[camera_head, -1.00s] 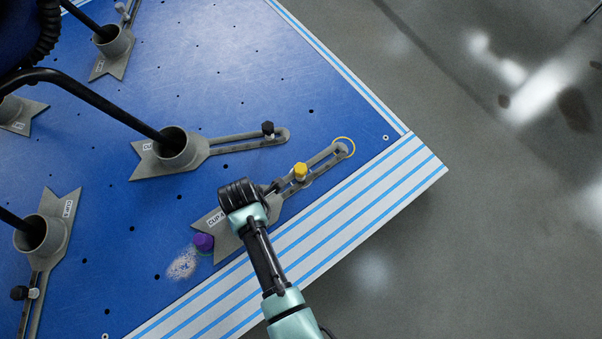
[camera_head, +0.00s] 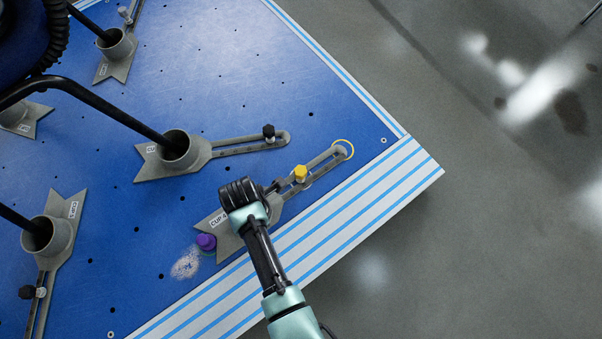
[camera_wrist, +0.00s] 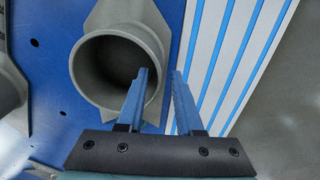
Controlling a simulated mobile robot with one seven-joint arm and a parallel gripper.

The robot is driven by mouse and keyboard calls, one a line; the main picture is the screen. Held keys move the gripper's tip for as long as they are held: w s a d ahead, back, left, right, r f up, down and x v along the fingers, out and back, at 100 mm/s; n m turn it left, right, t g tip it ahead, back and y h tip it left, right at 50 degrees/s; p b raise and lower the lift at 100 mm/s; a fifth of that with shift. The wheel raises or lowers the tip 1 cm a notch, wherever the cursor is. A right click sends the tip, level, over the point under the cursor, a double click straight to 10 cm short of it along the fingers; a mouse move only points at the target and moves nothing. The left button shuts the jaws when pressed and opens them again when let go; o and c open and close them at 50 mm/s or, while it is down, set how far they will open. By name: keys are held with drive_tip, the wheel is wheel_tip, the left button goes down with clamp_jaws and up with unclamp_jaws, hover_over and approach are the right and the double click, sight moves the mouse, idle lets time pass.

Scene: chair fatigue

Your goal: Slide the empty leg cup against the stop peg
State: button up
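The empty leg cup (camera_head: 228,240) is a grey plate labelled CUP 4 near the table's striped edge. Its round socket is hidden under my gripper in the head view and shows, with no leg in it, in the wrist view (camera_wrist: 88,78). The purple stop peg (camera_head: 206,242) stands at the plate's notched end; I cannot tell whether they touch. My gripper (camera_wrist: 162,72) points down with its fingers apart, one over the socket opening and one outside the wall. The cup wall lies between them, with no clear grip on it. The fingertips are hidden in the head view.
Other grey cups (camera_head: 176,150) (camera_head: 47,236) hold black chair legs to the left. A pale speckled patch (camera_head: 186,264) lies beside the peg.

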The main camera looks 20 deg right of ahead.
drive_tip(key=shift+r+p, duration=1.9)
drive_tip(key=shift+r, duration=0.15)
drive_tip(key=shift+f, duration=0.1)
